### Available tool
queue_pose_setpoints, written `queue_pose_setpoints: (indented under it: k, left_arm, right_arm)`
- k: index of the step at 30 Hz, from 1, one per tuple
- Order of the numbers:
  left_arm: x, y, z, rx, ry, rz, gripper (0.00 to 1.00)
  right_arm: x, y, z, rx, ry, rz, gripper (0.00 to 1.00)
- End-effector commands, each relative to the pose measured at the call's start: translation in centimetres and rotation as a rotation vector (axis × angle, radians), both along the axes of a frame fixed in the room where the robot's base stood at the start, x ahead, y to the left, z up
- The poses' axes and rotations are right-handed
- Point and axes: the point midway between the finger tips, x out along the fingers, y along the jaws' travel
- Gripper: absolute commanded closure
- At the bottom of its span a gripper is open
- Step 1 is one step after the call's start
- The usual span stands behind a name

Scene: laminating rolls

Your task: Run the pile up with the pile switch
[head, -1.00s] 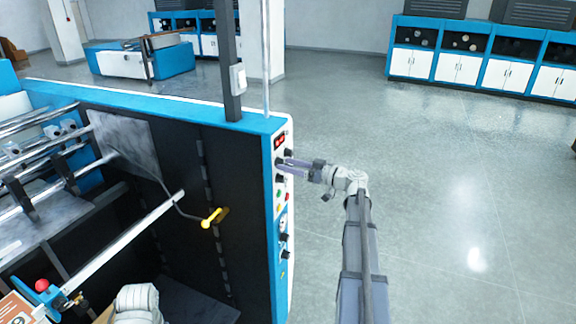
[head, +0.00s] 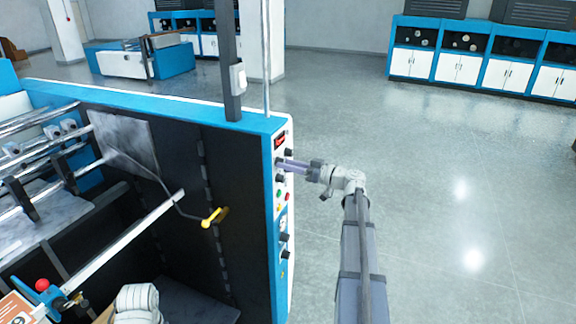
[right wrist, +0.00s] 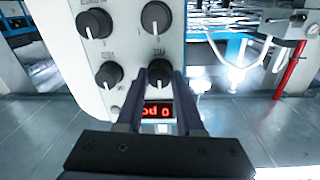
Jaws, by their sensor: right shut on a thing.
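The control panel (head: 283,215) is the white end face of the blue-and-black machine, with several black knobs, coloured buttons and a small display. My right gripper (head: 281,164) reaches it from the right, near the top of the panel, and is shut on a black knob. In the right wrist view the knob (right wrist: 160,72) sits between the two fingertips, with a short label above it that I cannot read surely. The red-lit display (right wrist: 157,112) shows between the fingers. The pile itself cannot be made out.
Other black knobs (right wrist: 108,73) sit close beside the gripped one. A yellow-handled crank (head: 211,217) and a white bar (head: 125,240) are inside the machine. The grey floor (head: 430,180) right of my arm is clear. Blue-and-white cabinets (head: 480,65) stand far back.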

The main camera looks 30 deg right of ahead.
Motion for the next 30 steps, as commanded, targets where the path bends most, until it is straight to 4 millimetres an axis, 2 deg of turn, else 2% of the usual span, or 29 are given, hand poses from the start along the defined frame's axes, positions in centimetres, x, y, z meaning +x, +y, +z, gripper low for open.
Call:
queue_pose_setpoints:
  k: [14, 30]
  left_arm:
    - [0.00, 0.00, 0.12, 0.000, 0.000, 0.000, 0.31]
    - [-0.01, 0.00, 0.74, 0.000, 0.000, -0.001, 0.31]
  right_arm:
    - [0.00, -0.03, 0.05, 0.046, 0.032, -0.001, 1.00]
    - [0.01, -0.08, 0.13, 0.399, 0.272, -0.002, 1.00]
